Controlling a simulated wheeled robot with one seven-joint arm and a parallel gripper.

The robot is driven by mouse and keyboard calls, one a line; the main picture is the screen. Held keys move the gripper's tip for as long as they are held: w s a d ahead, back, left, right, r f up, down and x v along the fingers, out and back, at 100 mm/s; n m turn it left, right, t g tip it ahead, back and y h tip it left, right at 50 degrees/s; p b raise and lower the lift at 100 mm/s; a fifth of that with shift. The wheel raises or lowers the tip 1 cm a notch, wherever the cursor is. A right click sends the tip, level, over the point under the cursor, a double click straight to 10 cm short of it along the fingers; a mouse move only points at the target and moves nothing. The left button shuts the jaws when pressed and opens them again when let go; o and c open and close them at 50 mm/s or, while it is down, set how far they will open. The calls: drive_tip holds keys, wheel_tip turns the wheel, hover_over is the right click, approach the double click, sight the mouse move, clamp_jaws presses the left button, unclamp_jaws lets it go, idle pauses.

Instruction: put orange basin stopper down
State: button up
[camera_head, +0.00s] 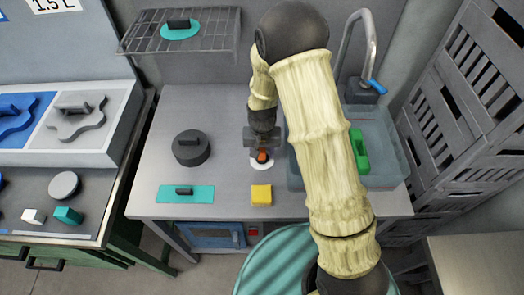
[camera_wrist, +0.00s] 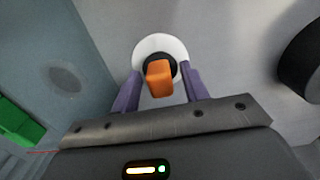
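The orange basin stopper (camera_head: 262,156) is on a round white patch (camera_head: 255,165) on the grey counter, just left of the sink. In the wrist view, the stopper's orange grip (camera_wrist: 159,80) rises from a dark round base, with the white patch (camera_wrist: 151,43) around it. My gripper (camera_wrist: 162,76) points down at the stopper. Its two purple fingers are spread on either side of the orange grip, with a visible gap on each side. The gripper is open. In the head view my gripper (camera_head: 262,148) partly hides the stopper.
The sink (camera_head: 386,155) with a green item (camera_head: 359,150) lies to the right. A dark round lidded object (camera_head: 191,148) stands left on the counter (camera_head: 228,135). A teal plate (camera_head: 186,194) and yellow block (camera_head: 261,194) lie in front. A wire rack (camera_head: 218,30) hangs behind.

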sight(262, 150)
drive_tip(key=shift+r, duration=0.1)
wheel_tip(262, 150, up, 12)
drive_tip(key=b, duration=0.1)
drive_tip(key=shift+b, duration=0.3)
idle(0.7)
drive_tip(key=s+d+r+t, duration=0.2)
drive_tip(key=s+d+r, duration=0.2)
drive_tip(key=s+d, duration=0.8)
drive_tip(key=shift+s+d+t, duration=0.2)
drive_tip(key=shift+d+t, duration=0.1)
drive_tip(key=shift+d, duration=0.5)
